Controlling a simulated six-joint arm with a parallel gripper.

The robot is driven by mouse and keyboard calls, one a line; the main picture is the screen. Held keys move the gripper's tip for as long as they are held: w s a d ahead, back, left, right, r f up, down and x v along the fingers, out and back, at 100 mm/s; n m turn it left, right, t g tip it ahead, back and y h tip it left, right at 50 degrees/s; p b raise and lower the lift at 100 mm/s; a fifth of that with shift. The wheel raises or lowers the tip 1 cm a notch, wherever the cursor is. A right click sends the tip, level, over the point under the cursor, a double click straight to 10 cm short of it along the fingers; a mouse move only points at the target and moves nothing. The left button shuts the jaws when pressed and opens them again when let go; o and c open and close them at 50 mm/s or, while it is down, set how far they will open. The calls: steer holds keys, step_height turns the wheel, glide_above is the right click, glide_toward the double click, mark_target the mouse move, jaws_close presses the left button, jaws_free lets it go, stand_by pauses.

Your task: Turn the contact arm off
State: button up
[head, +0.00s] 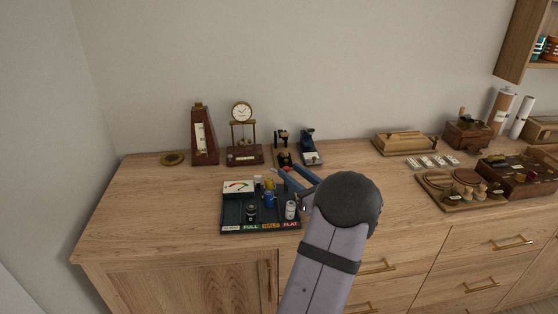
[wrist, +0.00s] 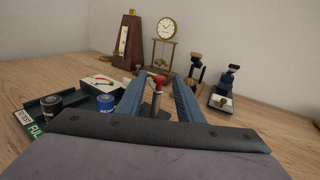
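A dark tray (head: 235,224) with a white dial meter (head: 238,187) and several batteries stands near the table's front left. The meter also shows in the wrist view (wrist: 101,82). A slim grey post with a red and brass top (wrist: 158,80), seemingly the contact arm, stands between my fingers in the wrist view. Whether it is on or off cannot be told. My gripper (head: 295,177), with blue fingers, is at the tray's right rear. In the wrist view my gripper (wrist: 159,78) is open, with a gap on both sides of the post.
Behind the tray stand a metronome (head: 204,136), a brass clock (head: 242,132) and two small dark devices, one at the right (head: 310,149). A black battery (head: 251,214) and a white battery (head: 291,210) stand in the tray. Bare table lies left of the tray.

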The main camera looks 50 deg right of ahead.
steer(key=shift+p+x, duration=0.65)
steer(key=shift+x, duration=3)
jaws_close()
